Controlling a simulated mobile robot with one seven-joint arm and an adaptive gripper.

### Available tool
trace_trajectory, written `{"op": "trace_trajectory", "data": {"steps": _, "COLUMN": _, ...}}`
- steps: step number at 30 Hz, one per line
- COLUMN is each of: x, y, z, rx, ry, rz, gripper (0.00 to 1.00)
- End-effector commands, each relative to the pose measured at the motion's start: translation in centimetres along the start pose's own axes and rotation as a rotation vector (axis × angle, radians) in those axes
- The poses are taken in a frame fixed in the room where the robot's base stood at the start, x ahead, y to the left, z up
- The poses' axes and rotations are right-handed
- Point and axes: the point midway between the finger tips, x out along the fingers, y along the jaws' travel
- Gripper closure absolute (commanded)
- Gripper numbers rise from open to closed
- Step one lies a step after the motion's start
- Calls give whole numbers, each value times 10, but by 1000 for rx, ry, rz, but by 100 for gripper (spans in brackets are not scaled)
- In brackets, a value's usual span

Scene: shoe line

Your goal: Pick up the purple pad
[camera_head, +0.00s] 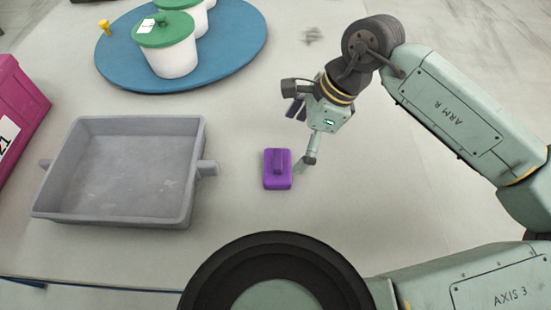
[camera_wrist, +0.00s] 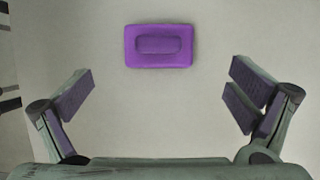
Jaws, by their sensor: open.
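The purple pad (camera_head: 277,181) lies flat on the pale table, right of the grey tray, with a raised grip along its top. In the wrist view the pad (camera_wrist: 159,59) sits at the upper middle, ahead of the fingers and between their lines. My gripper (camera_head: 303,135) hangs above the table, just up and right of the pad in the head view. In the wrist view my gripper (camera_wrist: 160,97) has its fingers spread wide, with nothing between them. The fingers do not touch the pad.
A shallow grey tray (camera_head: 193,208) with side handles stands left of the pad. A blue round mat (camera_head: 112,73) at the back holds white tubs with green lids (camera_head: 166,48) and a small yellow object (camera_head: 105,27). A magenta bin (camera_head: 18,105) is at the left edge. The table around the pad is clear.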

Motion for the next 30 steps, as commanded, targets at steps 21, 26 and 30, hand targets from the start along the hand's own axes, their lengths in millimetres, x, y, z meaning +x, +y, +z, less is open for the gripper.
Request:
{"op": "trace_trajectory", "data": {"steps": 21, "x": 89, "y": 2, "z": 5, "rx": -4, "ry": -7, "rz": 2, "gripper": 0}}
{"op": "trace_trajectory", "data": {"steps": 26, "x": 93, "y": 1, "z": 5, "rx": -4, "ry": -6, "rz": -1, "gripper": 0}}
{"op": "trace_trajectory", "data": {"steps": 30, "x": 93, "y": 1, "z": 5, "rx": -4, "ry": -6, "rz": 0, "gripper": 1}}
